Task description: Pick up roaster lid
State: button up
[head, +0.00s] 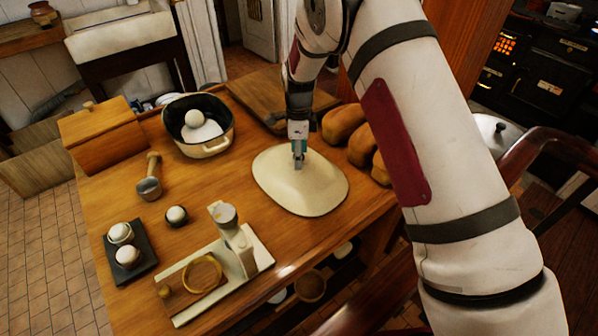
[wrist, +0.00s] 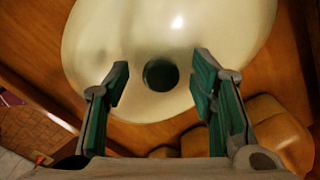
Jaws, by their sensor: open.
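The roaster lid (head: 318,187) is a cream, oval, domed cover lying on the wooden table, right of the middle. In the wrist view the lid (wrist: 205,35) fills the upper middle, with a dark round knob (wrist: 160,75) on it. My gripper (head: 299,160) is over the far part of the lid in the head view and hides the knob there. In the wrist view my gripper (wrist: 158,78) is open, with one green-padded finger on each side of the knob. I cannot tell whether the fingers touch the lid.
The dark roaster pan (head: 222,138) holds white round things at the back left. Bread loaves (head: 362,145) sit close right of the lid. A wooden board (head: 262,97) lies behind. A scale-like device (head: 245,250) stands in front. Bare table lies left of the lid.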

jog(key=shift+f, duration=0.5)
grip_shut()
